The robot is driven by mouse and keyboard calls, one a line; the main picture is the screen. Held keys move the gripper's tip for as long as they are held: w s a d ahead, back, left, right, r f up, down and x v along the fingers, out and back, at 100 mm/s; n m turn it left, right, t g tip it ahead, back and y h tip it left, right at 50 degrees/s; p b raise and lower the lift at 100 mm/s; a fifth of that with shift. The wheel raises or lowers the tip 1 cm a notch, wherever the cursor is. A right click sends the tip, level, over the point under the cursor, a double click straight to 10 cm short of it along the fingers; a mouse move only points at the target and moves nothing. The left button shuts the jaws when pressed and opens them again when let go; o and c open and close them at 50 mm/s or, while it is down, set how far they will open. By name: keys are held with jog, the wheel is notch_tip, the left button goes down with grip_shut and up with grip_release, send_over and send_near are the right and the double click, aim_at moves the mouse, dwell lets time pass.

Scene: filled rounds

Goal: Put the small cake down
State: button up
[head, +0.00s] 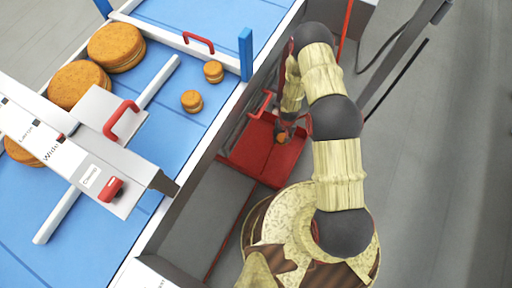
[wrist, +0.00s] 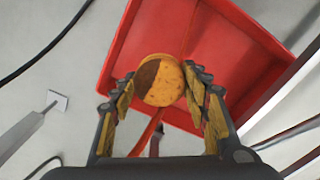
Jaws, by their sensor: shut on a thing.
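My gripper (wrist: 160,95) is shut on a small round orange-brown cake (wrist: 158,78), with a finger on each side of it in the wrist view. A dark shadow covers the cake's left part. In the wrist view the red tray (wrist: 215,40) lies behind the cake. I cannot tell whether the cake touches the tray floor. Two other small cakes (head: 213,71) (head: 192,101) sit on the blue belt.
A blue belt (head: 200,30) with white rails runs along the left. Large round cakes (head: 116,47) lie on it behind a white labelled frame (head: 75,150) with red handles. The red tray has a red handle (head: 261,105). Grey floor lies to the right.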

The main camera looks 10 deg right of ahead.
notch_tip(320, 180, down, 18)
jog(key=b, duration=0.3)
jog(key=m, duration=0.1)
send_near(277, 156)
jog(key=f+b, duration=0.2)
jog(key=f, duration=0.1)
jog(key=f+b, duration=0.3)
jog(key=shift+a+f, duration=0.2)
jog(key=shift+f, duration=0.1)
jog(key=shift+r, duration=0.1)
jog(key=o, duration=0.8)
jog(key=shift+c, duration=0.2)
